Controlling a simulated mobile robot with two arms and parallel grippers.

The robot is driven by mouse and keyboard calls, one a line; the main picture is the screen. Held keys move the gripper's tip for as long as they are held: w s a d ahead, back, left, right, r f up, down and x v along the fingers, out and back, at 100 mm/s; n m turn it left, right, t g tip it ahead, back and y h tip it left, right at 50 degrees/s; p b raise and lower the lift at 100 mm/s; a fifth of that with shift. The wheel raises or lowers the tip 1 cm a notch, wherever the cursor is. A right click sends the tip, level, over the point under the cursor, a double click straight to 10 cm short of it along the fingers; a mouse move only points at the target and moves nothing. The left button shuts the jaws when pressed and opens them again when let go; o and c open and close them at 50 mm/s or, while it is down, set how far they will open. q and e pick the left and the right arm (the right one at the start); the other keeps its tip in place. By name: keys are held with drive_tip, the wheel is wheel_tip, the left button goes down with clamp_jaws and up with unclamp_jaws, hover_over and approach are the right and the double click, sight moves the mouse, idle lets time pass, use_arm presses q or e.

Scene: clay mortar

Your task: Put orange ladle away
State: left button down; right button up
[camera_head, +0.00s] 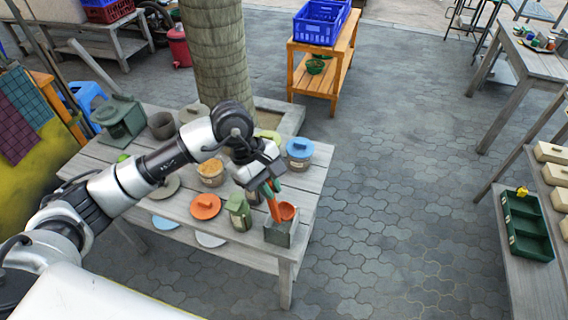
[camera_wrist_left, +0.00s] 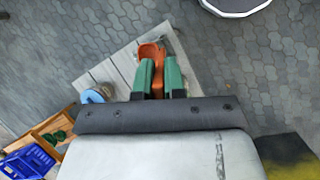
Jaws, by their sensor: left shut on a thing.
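The orange ladle (camera_head: 287,211) is at the right front corner of the wooden table (camera_head: 180,228). My left gripper (camera_head: 270,188), with green fingers, is shut on the ladle's handle from above. A small grey open box (camera_head: 281,234) stands on the table corner directly below the ladle; I cannot tell whether the ladle touches it or how far it reaches inside. In the left wrist view the ladle (camera_wrist_left: 152,53) shows between and beyond the green fingertips (camera_wrist_left: 157,72). My right gripper is not in view.
Beside the gripper stand a green canister (camera_head: 238,212), an orange lid (camera_head: 205,206) and a blue-lidded jar (camera_head: 299,153). A jar of orange contents (camera_head: 210,173) is behind. A green divided tray (camera_head: 526,225) lies on the right table. The paved floor between is clear.

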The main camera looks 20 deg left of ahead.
use_arm(q)
drive_tip(key=w+r+n+t, duration=0.1)
drive_tip(key=w+r+n, duration=0.1)
drive_tip(key=n, duration=0.2)
drive_tip(key=t+b, duration=0.1)
drive_tip(key=b, duration=0.1)
hover_over(277, 209)
drive_tip(key=w, duration=0.2)
drive_tip(key=shift+f, duration=2.85)
drive_tip(key=shift+n, duration=0.4)
drive_tip(key=f+b, duration=0.3)
drive_tip(key=a+f+b, duration=0.1)
drive_tip(key=f+b, duration=0.1)
drive_tip(key=shift+f, duration=0.1)
wheel_tip(277, 209, down, 3)
drive_tip(key=b, duration=0.3)
drive_tip(key=shift+d+f, duration=0.1)
drive_tip(key=shift+f, duration=0.1)
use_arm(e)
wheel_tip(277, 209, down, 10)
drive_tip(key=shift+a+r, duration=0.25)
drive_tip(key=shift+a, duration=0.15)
use_arm(q)
drive_tip(key=c, duration=1.1)
unclamp_jaws()
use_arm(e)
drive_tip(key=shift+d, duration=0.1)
